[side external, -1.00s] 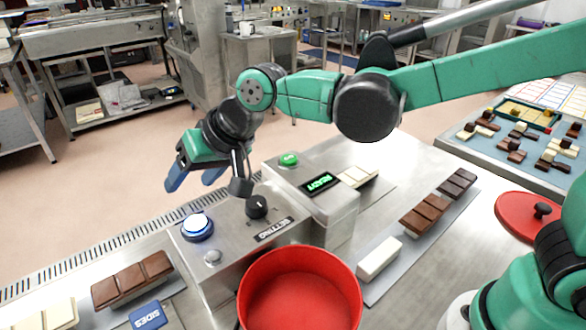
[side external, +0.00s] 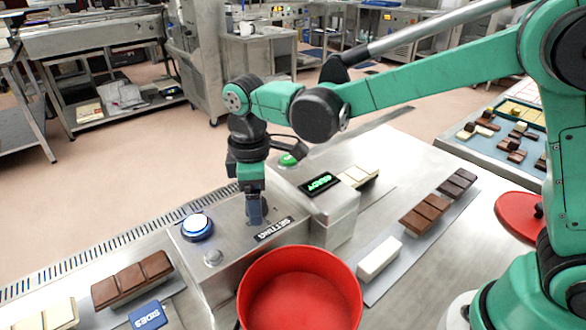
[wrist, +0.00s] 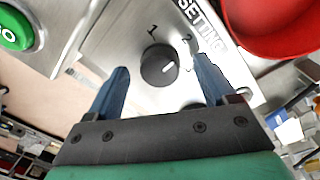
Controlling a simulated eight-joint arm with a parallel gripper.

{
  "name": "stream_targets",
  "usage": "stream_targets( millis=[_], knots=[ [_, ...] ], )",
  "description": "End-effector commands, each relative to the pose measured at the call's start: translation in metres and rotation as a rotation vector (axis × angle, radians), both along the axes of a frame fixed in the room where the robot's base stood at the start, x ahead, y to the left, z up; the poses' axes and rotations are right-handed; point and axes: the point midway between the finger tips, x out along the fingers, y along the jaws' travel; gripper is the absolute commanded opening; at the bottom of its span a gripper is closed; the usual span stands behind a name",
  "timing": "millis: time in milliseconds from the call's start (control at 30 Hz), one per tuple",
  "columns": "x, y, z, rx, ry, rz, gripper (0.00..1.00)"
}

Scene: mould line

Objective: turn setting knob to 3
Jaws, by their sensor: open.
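The setting knob (wrist: 158,66) is round and black with a white pointer mark, on a metal panel. In the wrist view the mark points right, roughly toward the 2 side. The digits 1 and 2 show beside it; a 3 is not readable, and my right finger covers part of the panel. My gripper (side external: 256,214) points down at the panel beside the SETTING label (side external: 275,229) and hides the knob in the side view. My gripper is open, with one blue finger on each side of the knob. Contact with the knob cannot be told.
A lit blue-white button (side external: 197,227) and a small silver button (side external: 213,258) are left of my gripper. A green button (side external: 288,160) and a READY display (side external: 320,183) stand behind on a raised box. A red bowl (side external: 300,292) is close in front. Chocolate bars (side external: 425,213) lie right.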

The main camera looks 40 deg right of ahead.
Motion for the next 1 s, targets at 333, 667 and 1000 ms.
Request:
stream_targets(
  millis=[333,667,1000],
  knots=[
    [0.0001,-0.0001,-0.0028,0.001,-0.001,-0.001,0.63],
    [0.0001,-0.0001,-0.0026,0.000,-0.001,-0.002,0.00],
    [0.0001,0.0001,-0.0025,0.000,-0.001,-0.094,0.00]
  ],
)
